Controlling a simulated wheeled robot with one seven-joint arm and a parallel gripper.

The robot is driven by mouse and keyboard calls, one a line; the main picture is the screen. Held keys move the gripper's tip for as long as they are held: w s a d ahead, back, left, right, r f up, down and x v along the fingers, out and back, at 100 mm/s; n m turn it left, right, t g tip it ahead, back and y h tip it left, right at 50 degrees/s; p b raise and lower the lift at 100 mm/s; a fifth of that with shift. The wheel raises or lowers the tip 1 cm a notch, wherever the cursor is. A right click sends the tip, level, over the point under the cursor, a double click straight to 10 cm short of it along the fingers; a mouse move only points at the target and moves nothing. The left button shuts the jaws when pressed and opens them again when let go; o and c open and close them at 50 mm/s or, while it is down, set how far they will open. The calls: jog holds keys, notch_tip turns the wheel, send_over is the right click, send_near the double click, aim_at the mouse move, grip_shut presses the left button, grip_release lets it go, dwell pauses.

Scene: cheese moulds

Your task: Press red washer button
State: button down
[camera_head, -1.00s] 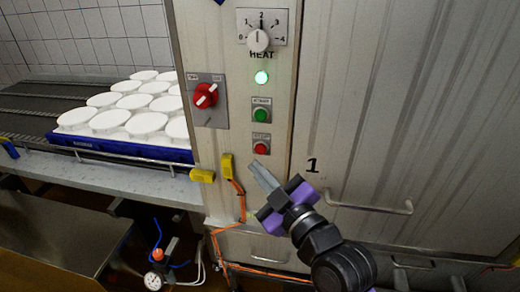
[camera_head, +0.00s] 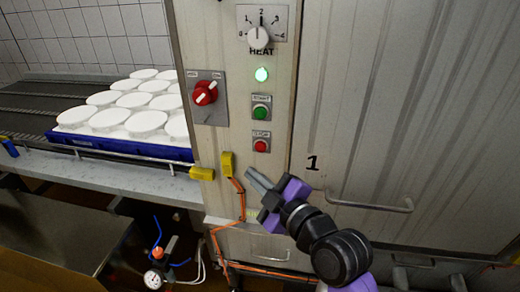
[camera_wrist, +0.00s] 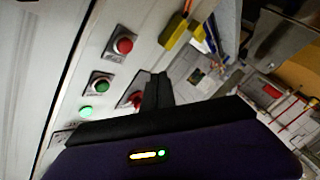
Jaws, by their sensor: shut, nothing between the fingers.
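The red washer button (camera_head: 262,146) sits on a small grey plate marked STOP on the washer's front panel, below the green START button (camera_head: 261,113). My gripper (camera_head: 251,172) is shut and empty, just below and slightly left of the red button in the head view, apart from it. In the wrist view the red button (camera_wrist: 123,45) is at the upper left, clear of my shut fingers (camera_wrist: 158,80), with the green button (camera_wrist: 102,87) below it.
A red rotary switch (camera_head: 205,92), a lit green lamp (camera_head: 262,74) and a heat dial (camera_head: 258,37) are on the same panel. Yellow connectors (camera_head: 227,164) with orange cable are beside my gripper. A blue tray (camera_head: 120,146) of white moulds stands left. The door handle (camera_head: 370,205) sticks out right.

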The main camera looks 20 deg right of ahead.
aim_at(261, 147)
jog(key=w+d+b, duration=0.2)
jog(key=w+d, duration=0.1)
jog(key=w, duration=0.2)
jog(key=shift+w+d, duration=0.15)
jog(key=shift+w, duration=0.25)
dwell(1.9)
jog(key=shift+w+d+b, duration=0.2)
jog(key=shift+w+b, duration=0.15)
jog(key=shift+w+d+b, duration=0.25)
jog(key=shift+w+b, duration=0.05)
jog(key=shift+w, duration=0.1)
dwell(0.9)
dwell(0.3)
jog(key=shift+s+a, duration=0.45)
jog(key=shift+s, duration=0.35)
